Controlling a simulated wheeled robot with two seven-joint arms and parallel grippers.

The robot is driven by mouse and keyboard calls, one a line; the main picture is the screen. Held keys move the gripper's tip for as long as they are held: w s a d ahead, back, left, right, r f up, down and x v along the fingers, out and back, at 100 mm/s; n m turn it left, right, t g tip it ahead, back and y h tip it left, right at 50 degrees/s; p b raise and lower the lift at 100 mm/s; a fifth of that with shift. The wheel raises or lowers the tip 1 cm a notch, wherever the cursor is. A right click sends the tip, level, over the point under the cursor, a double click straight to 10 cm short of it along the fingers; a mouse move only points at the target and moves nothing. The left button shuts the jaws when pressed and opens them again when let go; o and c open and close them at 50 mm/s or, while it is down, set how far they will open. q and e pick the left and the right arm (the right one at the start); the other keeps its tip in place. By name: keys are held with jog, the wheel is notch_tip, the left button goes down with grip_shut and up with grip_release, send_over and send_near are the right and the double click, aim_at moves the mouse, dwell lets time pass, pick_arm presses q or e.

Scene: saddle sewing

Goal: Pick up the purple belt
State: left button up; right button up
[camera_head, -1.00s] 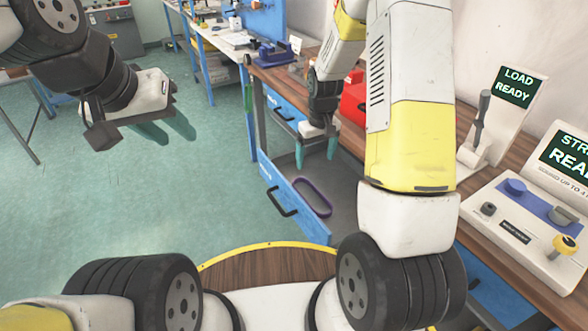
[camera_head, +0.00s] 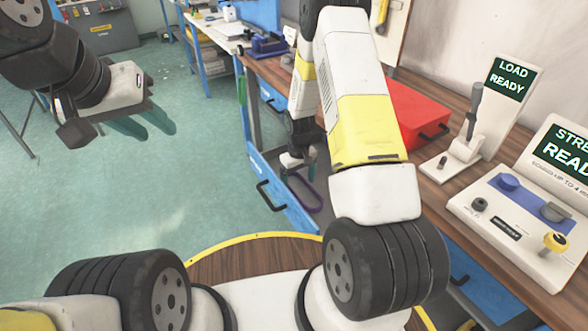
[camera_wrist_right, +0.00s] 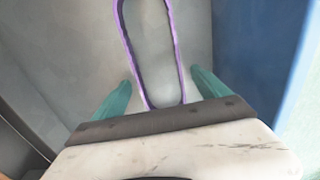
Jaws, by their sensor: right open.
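The purple belt (camera_head: 306,196) is a narrow closed loop in the open blue drawer (camera_head: 285,200), below the worktop. It also shows in the right wrist view (camera_wrist_right: 178,62), lying on the drawer's grey floor. My right gripper (camera_head: 303,165) is inside the drawer space over the belt, partly covered by my own arm. In the right wrist view its two green fingers (camera_wrist_right: 160,92) are spread, with the near end of the loop between them. Neither finger visibly touches the belt. My left gripper (camera_head: 145,123) is open and empty over the floor at the left.
The drawer's blue wall (camera_wrist_right: 245,50) stands close to the right finger. A red box (camera_head: 412,112), a lever device (camera_head: 470,125) and a control panel (camera_head: 525,215) stand on the wooden worktop. The green floor (camera_head: 110,200) at left is clear.

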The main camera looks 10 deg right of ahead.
jog(key=c, duration=1.5)
